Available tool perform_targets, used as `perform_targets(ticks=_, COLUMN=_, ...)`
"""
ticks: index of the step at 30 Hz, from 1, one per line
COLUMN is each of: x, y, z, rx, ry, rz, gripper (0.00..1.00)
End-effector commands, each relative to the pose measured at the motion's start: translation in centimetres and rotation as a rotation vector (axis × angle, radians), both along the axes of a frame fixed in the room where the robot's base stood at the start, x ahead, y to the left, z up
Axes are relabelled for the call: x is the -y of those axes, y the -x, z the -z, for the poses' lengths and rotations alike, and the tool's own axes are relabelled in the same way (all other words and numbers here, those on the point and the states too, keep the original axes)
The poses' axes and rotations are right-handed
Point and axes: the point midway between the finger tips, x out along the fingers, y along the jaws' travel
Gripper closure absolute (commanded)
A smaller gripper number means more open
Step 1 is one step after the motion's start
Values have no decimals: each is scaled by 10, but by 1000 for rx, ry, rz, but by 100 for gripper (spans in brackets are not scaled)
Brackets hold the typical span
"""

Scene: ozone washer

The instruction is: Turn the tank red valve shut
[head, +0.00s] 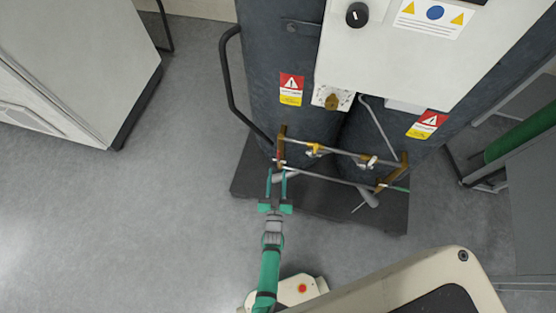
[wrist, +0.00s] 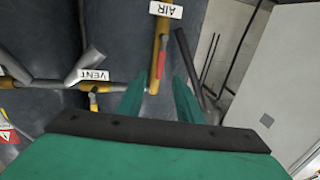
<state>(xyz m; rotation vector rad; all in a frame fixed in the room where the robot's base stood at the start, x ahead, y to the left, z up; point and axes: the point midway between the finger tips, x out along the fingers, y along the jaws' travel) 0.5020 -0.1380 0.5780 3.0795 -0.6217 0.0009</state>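The red valve (wrist: 162,58) is a slim red lever on an upright brass pipe (wrist: 158,30) below the AIR label (wrist: 166,10) in the wrist view. In the head view a small red part (head: 279,154) shows on the left end of the pipe frame, at the tank's foot. My gripper (head: 277,172) is just in front of that left end, with its two green fingers apart. In the wrist view my gripper (wrist: 160,80) is open, with one fingertip on each side of the red lever in the picture. I cannot tell whether either finger touches it.
Beside the lever are a VENT label (wrist: 94,75), grey pipes and a second small valve handle (wrist: 93,102). A dark bent handrail (head: 230,85) stands left of the tanks. The dark base plate (head: 330,205) lies under them. Floor at the left is clear.

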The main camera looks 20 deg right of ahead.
Motion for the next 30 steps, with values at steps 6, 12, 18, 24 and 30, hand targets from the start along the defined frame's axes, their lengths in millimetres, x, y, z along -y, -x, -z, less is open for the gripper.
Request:
perform_targets(ticks=6, x=16, y=-37, z=-1, rx=2, ry=1, rz=0, gripper=67)
perform_targets(ticks=12, x=25, y=-58, z=0, rx=0, ry=-1, rz=1, gripper=67)
perform_targets(ticks=18, x=27, y=-65, z=0, rx=0, ry=1, rz=0, gripper=67)
perform_targets(ticks=24, x=27, y=-65, z=0, rx=-1, ry=1, rz=-1, gripper=67)
perform_targets(ticks=30, x=27, y=-65, z=0, rx=-1, ry=0, rz=-1, gripper=100)
